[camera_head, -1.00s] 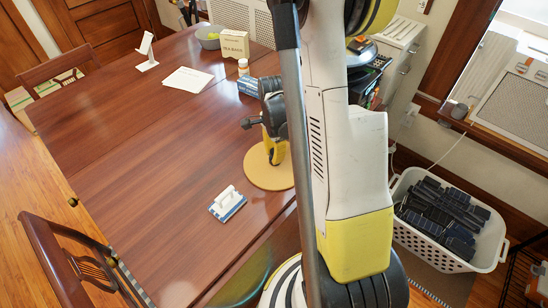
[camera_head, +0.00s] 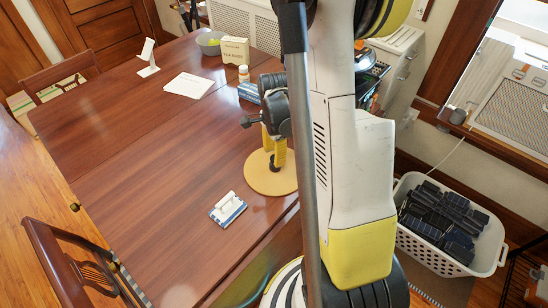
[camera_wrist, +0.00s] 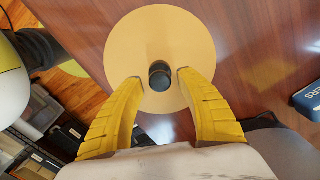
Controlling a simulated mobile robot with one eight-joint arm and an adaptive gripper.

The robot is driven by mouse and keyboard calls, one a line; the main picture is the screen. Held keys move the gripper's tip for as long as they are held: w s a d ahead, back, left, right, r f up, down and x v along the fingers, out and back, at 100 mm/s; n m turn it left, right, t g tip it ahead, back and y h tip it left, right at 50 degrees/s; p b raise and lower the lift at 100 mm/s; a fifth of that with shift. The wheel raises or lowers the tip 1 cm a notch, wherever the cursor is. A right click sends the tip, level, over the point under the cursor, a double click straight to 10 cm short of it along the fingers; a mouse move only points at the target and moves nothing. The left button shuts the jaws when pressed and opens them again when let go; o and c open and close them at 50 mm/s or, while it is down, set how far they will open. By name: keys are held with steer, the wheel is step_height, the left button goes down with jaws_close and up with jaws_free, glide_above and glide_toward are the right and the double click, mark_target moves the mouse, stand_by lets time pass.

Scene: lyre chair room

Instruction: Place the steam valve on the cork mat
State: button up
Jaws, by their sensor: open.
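The steam valve (camera_wrist: 159,76), a small dark round piece seen from above, stands on the cork mat (camera_wrist: 205,35) near its middle in the wrist view. In the head view the round tan mat (camera_head: 262,183) lies on the table, and a dark bit of the valve shows under my fingers. My gripper (camera_wrist: 158,77) is open. Its two yellow fingers are on either side of the valve, with gaps visible between them and it. In the head view my gripper (camera_head: 274,158) is low over the mat, and my arm hides part of the mat's right side.
A blue box (camera_head: 248,92), a small bottle (camera_head: 243,73), a tea box (camera_head: 235,50), a grey bowl (camera_head: 209,42) and papers (camera_head: 189,85) stand farther back.

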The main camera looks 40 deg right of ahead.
step_height(320, 180, up, 9)
steer(key=p, duration=0.3)
steer(key=s+a+r+n+t, duration=0.3)
steer(key=a+r+n, duration=0.4)
steer(key=a+n, duration=0.3)
steer(key=s+a+r+n+t, duration=0.4)
steer(key=a+r+n, duration=0.4)
steer(key=a+n, duration=0.2)
steer(key=shift+a+r+n, duration=0.3)
steer(key=shift+n, duration=0.1)
